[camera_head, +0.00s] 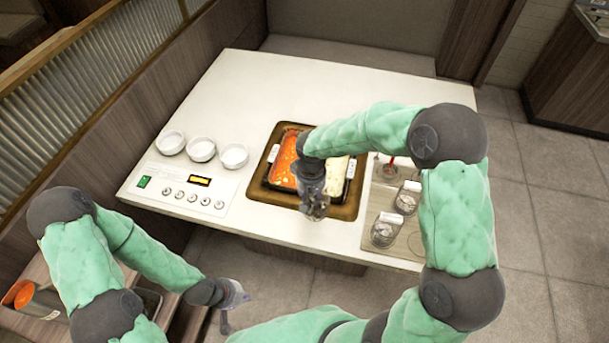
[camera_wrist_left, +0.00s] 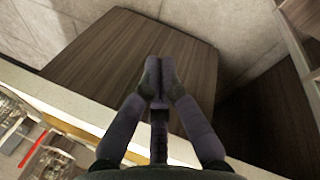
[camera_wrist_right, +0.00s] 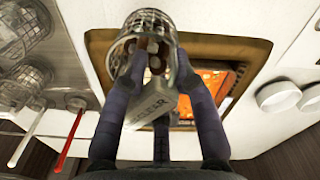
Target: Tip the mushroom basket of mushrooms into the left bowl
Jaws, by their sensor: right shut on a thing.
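My right gripper (camera_head: 315,210) is over the near edge of the hot pot; in the right wrist view (camera_wrist_right: 160,85) it is shut on the handle part of a wire basket (camera_wrist_right: 147,20). The basket holds brown and pale pieces that look like mushrooms. A grey lettered tag (camera_wrist_right: 150,106) shows between the fingers. Three white bowls stand in a row left of the pot: the leftmost (camera_head: 171,143), the middle (camera_head: 202,149) and the right one (camera_head: 234,156). My left gripper (camera_head: 232,300) is low, off the table's front edge; its fingertips (camera_wrist_left: 158,72) meet, with nothing between them.
The hot pot has red broth (camera_head: 284,170) on its left side and pale broth (camera_head: 336,172) on its right. Two more wire baskets (camera_head: 408,197) (camera_head: 386,229) stand at the table's right. A control panel (camera_head: 190,188) lies in front of the bowls. The back of the table is clear.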

